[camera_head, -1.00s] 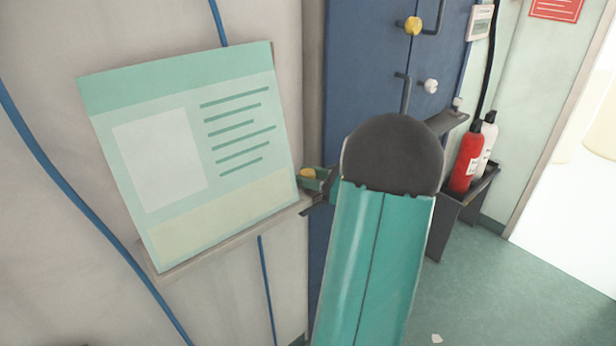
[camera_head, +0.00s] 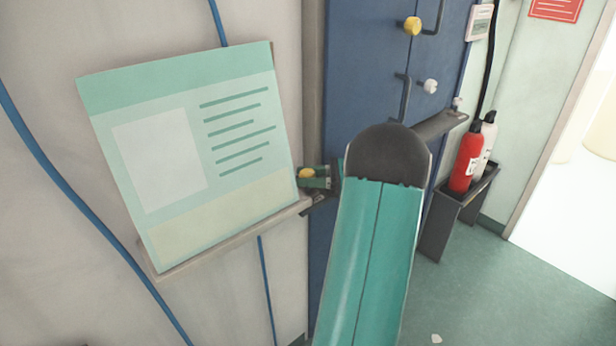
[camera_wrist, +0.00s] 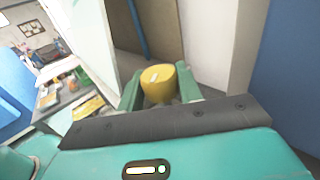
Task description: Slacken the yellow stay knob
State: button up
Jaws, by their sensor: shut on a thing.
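A yellow knob with a pale mark on its face (camera_wrist: 159,84) sits between the two green fingers of my gripper (camera_wrist: 160,92) in the wrist view. The fingers touch its sides, so my gripper is shut on it. In the head view the yellow knob (camera_head: 306,174) shows small at the right edge of the panel board, with my gripper (camera_head: 308,178) around it. My arm hides part of what lies behind. What the knob is mounted on is hidden.
A pale green board (camera_head: 180,150) leans on a ledge (camera_head: 230,240) at left. A blue cabinet (camera_head: 365,60) bears another yellow knob (camera_head: 412,26) and a white knob (camera_head: 430,86). A red extinguisher (camera_head: 467,158) stands at right. The floor (camera_head: 480,290) there is mostly clear.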

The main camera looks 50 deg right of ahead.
jog(key=o, duration=1)
jog(key=v, duration=1.3)
jog(key=shift+s+d, duration=0.25)
jog(key=shift+s, duration=0.1)
